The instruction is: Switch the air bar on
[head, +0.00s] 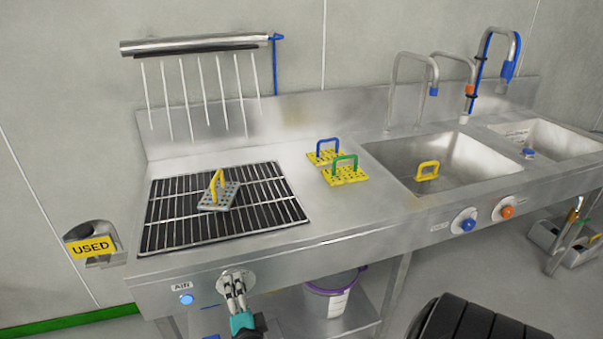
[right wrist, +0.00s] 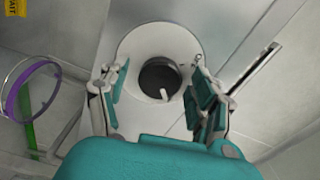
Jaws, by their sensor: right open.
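The air bar (head: 200,45) is a metal tube on the wall above a black grate, with a blue line at its right end. Several thin white streaks run down below it. The AIR label (head: 181,286) is on the bench front, above a blue lamp (head: 187,299) that looks lit. My right gripper (head: 235,284) is in front of a round plate right of the label. In the right wrist view a dark knob (right wrist: 158,75) with a white pointer sits on that plate, between the open fingers, with gaps on both sides. My left gripper is not in view.
A grey perforated plate with a yellow handle (head: 220,195) lies on the grate (head: 160,228). Two yellow plates with blue and green handles lie beside it. Sinks with taps are at right. A USED holder (head: 90,247) is at left; a purple-rimmed bucket (head: 330,298) stands below.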

